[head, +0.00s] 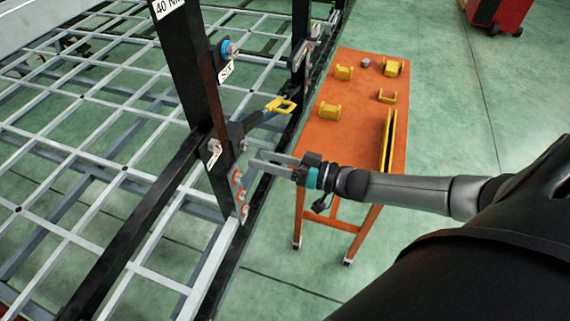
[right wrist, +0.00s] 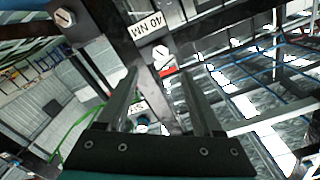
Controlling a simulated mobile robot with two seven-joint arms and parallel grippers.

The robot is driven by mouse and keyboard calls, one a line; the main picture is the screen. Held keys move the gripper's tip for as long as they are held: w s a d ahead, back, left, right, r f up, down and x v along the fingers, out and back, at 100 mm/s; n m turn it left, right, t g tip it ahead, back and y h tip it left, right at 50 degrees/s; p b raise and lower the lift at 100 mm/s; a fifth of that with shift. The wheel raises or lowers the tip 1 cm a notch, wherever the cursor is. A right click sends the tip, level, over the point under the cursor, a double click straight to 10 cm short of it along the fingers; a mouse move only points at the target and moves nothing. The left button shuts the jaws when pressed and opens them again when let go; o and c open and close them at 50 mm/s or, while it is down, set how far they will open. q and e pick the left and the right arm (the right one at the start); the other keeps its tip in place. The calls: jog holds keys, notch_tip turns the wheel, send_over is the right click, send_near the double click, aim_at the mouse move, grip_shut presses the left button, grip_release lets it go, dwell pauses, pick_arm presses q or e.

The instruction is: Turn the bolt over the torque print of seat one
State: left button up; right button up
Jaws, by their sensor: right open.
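My right gripper (head: 253,161) is open and empty, its fingers pointing left at the black upright post (head: 190,75). It also shows in the right wrist view (right wrist: 158,88), with both fingers apart. In that view a pale bolt head (right wrist: 160,52) lies ahead between and beyond the fingertips, by an upside-down "40 NM" print (right wrist: 146,30). The fingers look clear of this bolt. In the head view, a grey bolt (head: 215,145) sits just over a white print (head: 214,156) too small to read. My left gripper is out of view.
A plate with several bolts (head: 238,195) is low on the post. A "SIX" label (head: 226,70) and blue-collared bolt (head: 228,49) are higher. A yellow-handled tool (head: 280,106) juts out near the gripper. An orange table (head: 350,135) with yellow parts stands behind my arm.

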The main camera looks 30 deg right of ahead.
jog(key=shift+v, duration=2.25)
jog(key=shift+w, duration=0.1)
jog(key=s+d+f+g+h+b, duration=0.1)
jog(key=s+f+h+b, duration=0.2)
jog(key=f, duration=0.9)
jog(key=s+d+f+m+g+h+b, duration=0.1)
jog(key=s+d+f+g+h+b, duration=0.2)
jog(key=f, duration=0.9)
jog(key=s+f+h+b, duration=0.2)
jog(key=f+h+b, duration=0.15)
jog(key=f, duration=0.75)
jog(key=s+a+f+n+g+b, duration=0.1)
jog(key=s+a+f+g+b, duration=0.2)
jog(key=s+f, duration=0.7)
jog(key=s+a+f+g+h+b, duration=0.1)
jog(key=s+a+f+g+b, duration=0.3)
jog(key=s+f, duration=0.7)
jog(key=s+a+g, duration=0.2)
jog(key=s, duration=0.3)
jog(key=shift+s+a+n, duration=0.25)
jog(key=shift+s+n, duration=0.1)
jog(key=shift+n, duration=0.05)
jog(key=shift+h, duration=0.25)
